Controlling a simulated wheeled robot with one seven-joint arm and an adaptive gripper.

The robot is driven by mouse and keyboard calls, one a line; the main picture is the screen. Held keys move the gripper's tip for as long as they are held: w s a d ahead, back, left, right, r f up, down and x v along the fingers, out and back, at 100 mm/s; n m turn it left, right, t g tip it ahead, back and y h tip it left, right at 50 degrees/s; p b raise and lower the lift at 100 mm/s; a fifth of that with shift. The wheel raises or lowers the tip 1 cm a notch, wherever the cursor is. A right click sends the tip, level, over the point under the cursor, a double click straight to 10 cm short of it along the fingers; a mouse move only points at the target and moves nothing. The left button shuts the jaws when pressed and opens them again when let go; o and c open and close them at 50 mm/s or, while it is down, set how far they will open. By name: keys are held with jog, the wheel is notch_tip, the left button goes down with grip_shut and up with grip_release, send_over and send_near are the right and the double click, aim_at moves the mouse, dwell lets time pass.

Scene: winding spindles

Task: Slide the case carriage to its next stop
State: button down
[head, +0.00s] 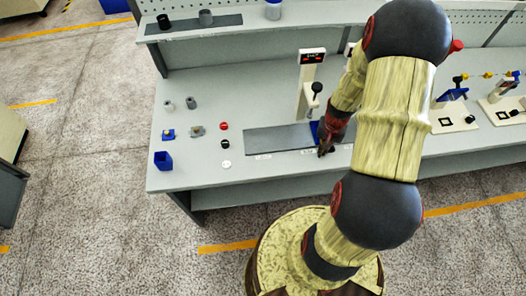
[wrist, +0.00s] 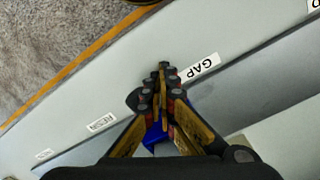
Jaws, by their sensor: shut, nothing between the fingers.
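A blue piece (head: 314,128), which looks like the case carriage, is at the right end of a dark grey track plate (head: 270,139) on the bench. It is mostly hidden by my gripper and arm. My gripper (head: 322,151) is shut and empty, low beside the blue piece at the track's front edge. In the wrist view the closed fingertips (wrist: 164,72) point down near the white GAP label (wrist: 198,67), and part of the blue piece (wrist: 155,136) shows behind the fingers. I cannot tell whether the fingers touch it.
A pale press stand (head: 307,85) with a red display and black-knobbed lever rises behind the track. Red, black and white buttons (head: 224,143), a blue bin (head: 163,161) and small parts lie to the left. More fixtures (head: 453,115) stand at the right. The bench's front strip is mostly clear.

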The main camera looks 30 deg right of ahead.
aim_at(344, 151)
jog(key=shift+s+d, duration=0.45)
jog(key=shift+d, duration=1)
jog(key=shift+s+d, duration=0.45)
jog(key=shift+d, duration=0.95)
jog(key=shift+s+d, duration=0.45)
jog(key=shift+d, duration=1)
jog(key=shift+d+r, duration=0.1)
jog(key=shift+d, duration=0.2)
